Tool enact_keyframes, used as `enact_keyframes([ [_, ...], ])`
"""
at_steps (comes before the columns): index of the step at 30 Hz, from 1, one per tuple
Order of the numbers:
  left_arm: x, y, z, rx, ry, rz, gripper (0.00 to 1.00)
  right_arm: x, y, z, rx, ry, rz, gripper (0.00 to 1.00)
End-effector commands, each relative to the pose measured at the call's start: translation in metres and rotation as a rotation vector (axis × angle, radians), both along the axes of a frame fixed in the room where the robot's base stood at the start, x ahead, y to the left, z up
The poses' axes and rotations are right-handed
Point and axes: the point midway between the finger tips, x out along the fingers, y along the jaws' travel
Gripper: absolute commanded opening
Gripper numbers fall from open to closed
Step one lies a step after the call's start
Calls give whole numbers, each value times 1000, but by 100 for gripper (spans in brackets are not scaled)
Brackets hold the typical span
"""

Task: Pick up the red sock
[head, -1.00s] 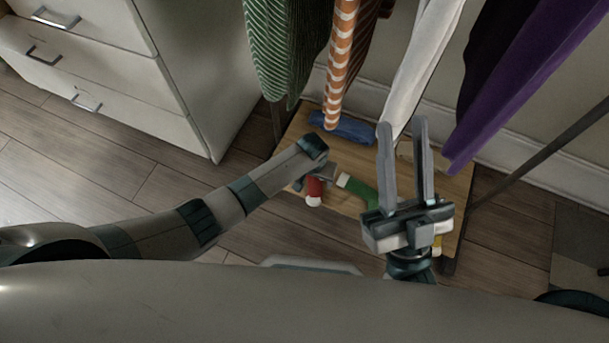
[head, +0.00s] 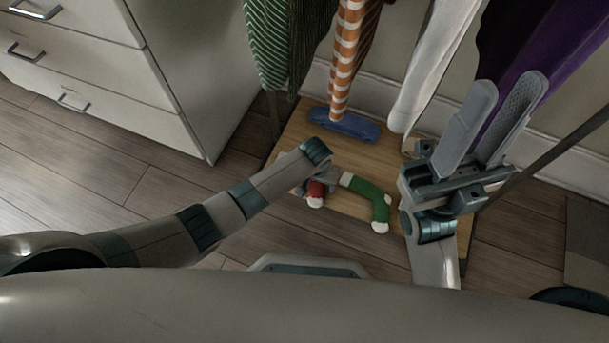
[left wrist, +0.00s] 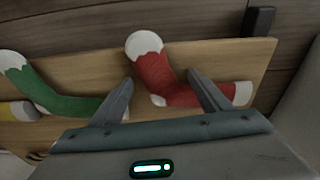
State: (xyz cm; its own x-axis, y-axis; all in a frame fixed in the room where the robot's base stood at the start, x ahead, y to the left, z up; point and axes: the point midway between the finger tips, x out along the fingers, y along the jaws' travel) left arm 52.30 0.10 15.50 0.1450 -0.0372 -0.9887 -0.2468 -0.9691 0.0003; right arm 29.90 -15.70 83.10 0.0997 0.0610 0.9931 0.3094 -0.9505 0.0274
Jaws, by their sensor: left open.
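The red sock (head: 316,190) with white ends lies on a low wooden board (head: 340,217) in the head view, partly hidden by my left gripper (head: 318,183). In the left wrist view the red sock (left wrist: 158,76) lies bent, with its middle between the open fingers of my left gripper (left wrist: 165,84). One finger overlaps its cuff side; I cannot tell whether it touches. My right gripper (head: 510,84) is raised at the right of the board, open and empty.
A green sock (head: 372,197) lies right of the red one. A blue item (head: 343,124) lies at the board's back. Clothes (head: 347,60) hang above; a white drawer cabinet (head: 110,75) stands left.

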Motion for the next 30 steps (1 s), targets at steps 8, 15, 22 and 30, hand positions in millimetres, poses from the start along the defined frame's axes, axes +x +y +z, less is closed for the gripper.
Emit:
enact_keyframes([
  [8,0,0,1,0,0,0,71,0,0,1,0,0,0,31],
  [15,0,0,0,0,0,0,54,0,0,1,0,0,0,31],
  [22,0,0,0,1,0,0,28,0,0,0,0,1,0,31],
  [30,0,0,1,1,1,0,27,0,0,1,-1,2,0,31],
])
